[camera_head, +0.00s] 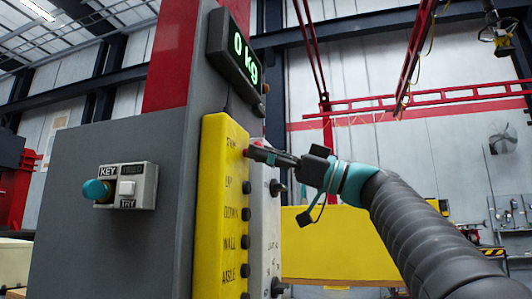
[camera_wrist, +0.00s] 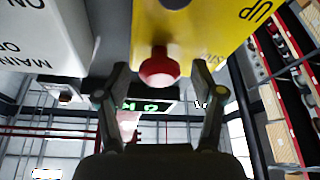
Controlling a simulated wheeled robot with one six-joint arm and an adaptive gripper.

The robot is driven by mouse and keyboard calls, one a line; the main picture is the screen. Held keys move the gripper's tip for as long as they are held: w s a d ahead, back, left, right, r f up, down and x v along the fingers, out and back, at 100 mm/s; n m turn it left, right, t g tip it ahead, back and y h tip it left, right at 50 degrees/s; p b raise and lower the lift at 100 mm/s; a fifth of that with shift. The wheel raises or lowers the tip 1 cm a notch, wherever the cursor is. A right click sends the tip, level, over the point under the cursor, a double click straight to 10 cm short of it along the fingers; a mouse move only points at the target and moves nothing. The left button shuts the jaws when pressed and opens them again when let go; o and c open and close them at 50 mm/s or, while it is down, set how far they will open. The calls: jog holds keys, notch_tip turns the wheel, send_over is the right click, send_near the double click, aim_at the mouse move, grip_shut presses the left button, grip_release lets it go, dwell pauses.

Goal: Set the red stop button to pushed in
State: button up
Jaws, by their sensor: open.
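The red stop button (camera_head: 247,153) sticks out from the top of the yellow control panel (camera_head: 222,200), beside the word STOP. It also shows in the wrist view (camera_wrist: 159,66) as a round red knob. My gripper (camera_head: 259,152) comes from the right, with its fingertips close to the button. In the wrist view my gripper (camera_wrist: 160,78) is open and empty, with one finger on each side of the button. I see gaps between the fingers and the button there. I cannot tell how deep the button sits.
Black buttons (camera_head: 245,214) marked UP, DOWN, WALL and AISLE run below on the yellow panel. A white panel with dark knobs (camera_head: 277,188) stands just right. A display (camera_head: 238,55) reading 0 kg hangs above. A grey key box (camera_head: 127,186) with a teal knob is at left.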

grip_shut()
jog(key=shift+w+a+f+b, duration=0.1)
jog(key=shift+w+a+b, duration=0.05)
jog(key=shift+a+b, duration=0.25)
jog(key=shift+d, duration=0.1)
grip_release()
jog(key=shift+a, duration=0.25)
jog(key=shift+d, duration=0.1)
jog(key=v, duration=1.2)
